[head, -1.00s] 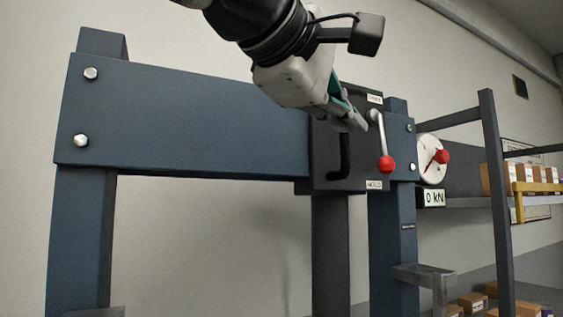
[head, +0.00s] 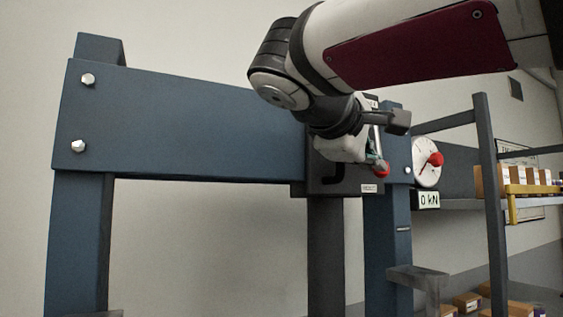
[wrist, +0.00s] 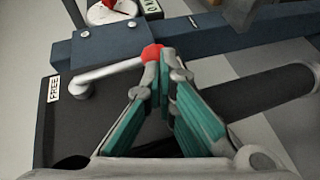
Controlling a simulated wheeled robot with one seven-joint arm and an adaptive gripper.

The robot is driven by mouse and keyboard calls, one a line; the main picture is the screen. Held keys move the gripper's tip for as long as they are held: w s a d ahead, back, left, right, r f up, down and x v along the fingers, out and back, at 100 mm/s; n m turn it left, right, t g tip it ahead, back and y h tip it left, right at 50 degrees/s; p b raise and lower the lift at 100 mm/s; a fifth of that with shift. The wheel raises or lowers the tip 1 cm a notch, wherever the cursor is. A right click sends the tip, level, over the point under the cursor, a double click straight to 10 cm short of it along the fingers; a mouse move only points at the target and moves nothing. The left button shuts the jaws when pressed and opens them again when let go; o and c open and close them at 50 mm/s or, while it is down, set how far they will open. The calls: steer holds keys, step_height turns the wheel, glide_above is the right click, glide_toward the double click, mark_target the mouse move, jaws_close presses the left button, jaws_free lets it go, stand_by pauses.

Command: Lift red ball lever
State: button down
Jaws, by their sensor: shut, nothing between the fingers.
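The lever's red ball (head: 382,171) hangs at the lower end of a pale rod (head: 377,138) on the dark box (head: 318,180) of the blue press frame. It is partly hidden behind my fingers. In the wrist view the red ball (wrist: 152,52) and silver rod (wrist: 105,73) show just beyond the fingertips. My gripper (head: 372,163) is shut and empty, its tips (wrist: 164,62) right at the ball. I cannot tell whether they touch it.
A label marked HOLD (head: 369,188) is below the ball; a FREE label (wrist: 53,89) is near the rod's other end. A dial gauge (head: 426,162) with a red knob and a 0 kN display (head: 429,199) is to the right. Shelving (head: 490,200) stands farther right.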

steer(key=shift+x, duration=0.9)
steer(key=b, duration=0.1)
steer(key=d+b, duration=0.1)
steer(key=w+d+h, duration=0.1)
steer(key=shift+d+f+n+t+b, duration=0.1)
steer(key=shift+f+n+t+b, duration=0.2)
steer(key=shift+f+t+b, duration=0.1)
